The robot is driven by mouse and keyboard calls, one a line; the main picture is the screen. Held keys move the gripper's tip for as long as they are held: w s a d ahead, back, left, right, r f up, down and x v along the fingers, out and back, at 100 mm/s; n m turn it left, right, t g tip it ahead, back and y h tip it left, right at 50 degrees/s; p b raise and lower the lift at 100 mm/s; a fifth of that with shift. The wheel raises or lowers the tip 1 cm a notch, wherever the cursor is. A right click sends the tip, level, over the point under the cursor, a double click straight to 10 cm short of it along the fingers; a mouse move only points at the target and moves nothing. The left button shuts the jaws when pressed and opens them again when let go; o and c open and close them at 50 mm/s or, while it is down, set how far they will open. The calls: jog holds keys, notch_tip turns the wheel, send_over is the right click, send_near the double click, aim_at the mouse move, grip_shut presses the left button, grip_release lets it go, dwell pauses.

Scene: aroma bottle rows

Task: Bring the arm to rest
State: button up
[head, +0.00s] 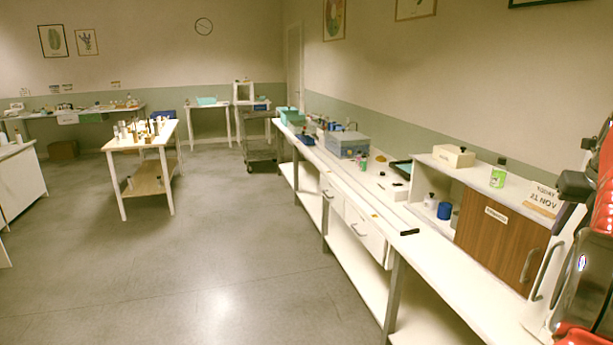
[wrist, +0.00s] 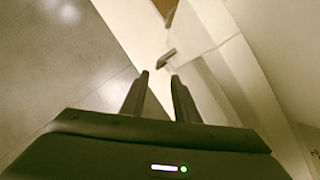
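My gripper (wrist: 160,75) shows in the wrist view with its two dark fingers apart and nothing between them. Its fingertips point toward a white surface with a dark handle-like piece (wrist: 166,58) beyond them; I cannot tell how far off it is. In the head view, red and dark parts of my own arm stand at the right edge, beside the bench's near end. The fingers cannot be made out clearly there.
A long white bench (head: 375,212) runs along the right wall. On it are a shelf unit with a brown door (head: 497,243), a green-labelled jar (head: 498,174) and a grey box (head: 348,144). A white table with bottles (head: 112,146) stands left. The middle floor (head: 235,235) is clear.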

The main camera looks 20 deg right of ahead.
jog(key=a+f+n, duration=0.4)
jog(key=f+n, duration=0.3)
jog(key=n, duration=0.7)
jog(key=w+a+f+n+y, duration=0.1)
jog(key=a+f+n, duration=0.2)
jog(key=a+n, duration=1.4)
jog(key=s+a+f+n, duration=0.1)
jog(key=s+a+n, duration=0.2)
jog(key=a, duration=0.9)
jog(key=s+a+n+t+y, duration=0.1)
jog(key=s+a+n, duration=0.3)
jog(key=a, duration=0.9)
jog(key=s+a+f+n+t+y, duration=0.1)
jog(key=s+a+n, duration=0.2)
jog(key=a, duration=0.9)
jog(key=n, duration=0.3)
jog(key=shift+s+a+f, duration=0.25)
jog(key=shift+s+f, duration=0.1)
